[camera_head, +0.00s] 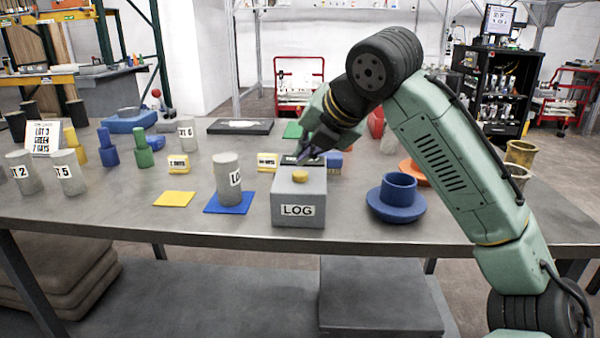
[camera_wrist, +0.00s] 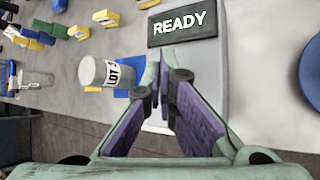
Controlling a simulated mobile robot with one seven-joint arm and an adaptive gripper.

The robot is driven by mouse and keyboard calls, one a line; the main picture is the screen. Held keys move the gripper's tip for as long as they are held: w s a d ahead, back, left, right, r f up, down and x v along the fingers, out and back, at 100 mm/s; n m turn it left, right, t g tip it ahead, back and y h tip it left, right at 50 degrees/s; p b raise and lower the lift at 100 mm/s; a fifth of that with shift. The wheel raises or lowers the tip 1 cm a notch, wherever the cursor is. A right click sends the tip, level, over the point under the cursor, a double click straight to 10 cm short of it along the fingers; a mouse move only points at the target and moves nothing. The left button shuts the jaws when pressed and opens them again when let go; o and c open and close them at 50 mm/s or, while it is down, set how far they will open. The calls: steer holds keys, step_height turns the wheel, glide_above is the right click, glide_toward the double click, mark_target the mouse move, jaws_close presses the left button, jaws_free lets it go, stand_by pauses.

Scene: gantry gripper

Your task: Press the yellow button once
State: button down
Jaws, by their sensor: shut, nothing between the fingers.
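The yellow button (camera_head: 300,176) sits on top of a grey box (camera_head: 299,196) with a LOG label on its front. A dark panel lies on the box behind the button; in the wrist view this panel (camera_wrist: 183,22) reads READY. My gripper (camera_head: 305,156) is shut and empty, its fingers pointing down above the box near the panel. In the head view the fingertips appear just behind and above the button, and I cannot tell the exact gap. In the wrist view my gripper (camera_wrist: 164,75) covers the middle of the box, and the button is hidden there.
A grey cylinder (camera_head: 228,180) stands on a blue square (camera_head: 243,205) just left of the box. A blue cup (camera_head: 398,190) on a round blue base stands to the right. Several blocks and cylinders stand further left. The table's front edge is close before the box.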

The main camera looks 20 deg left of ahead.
mark_target(305, 172)
steer(key=shift+f, duration=0.15)
steer(key=shift+f, duration=0.3)
steer(key=shift+f, duration=0.55)
stand_by(0.8)
steer(key=shift+r, duration=0.1)
steer(key=shift+r+p, duration=0.8)
steer(key=shift+r, duration=0.1)
step_height(305, 172, up, 5)
steer(key=p, duration=0.5)
stand_by(0.6)
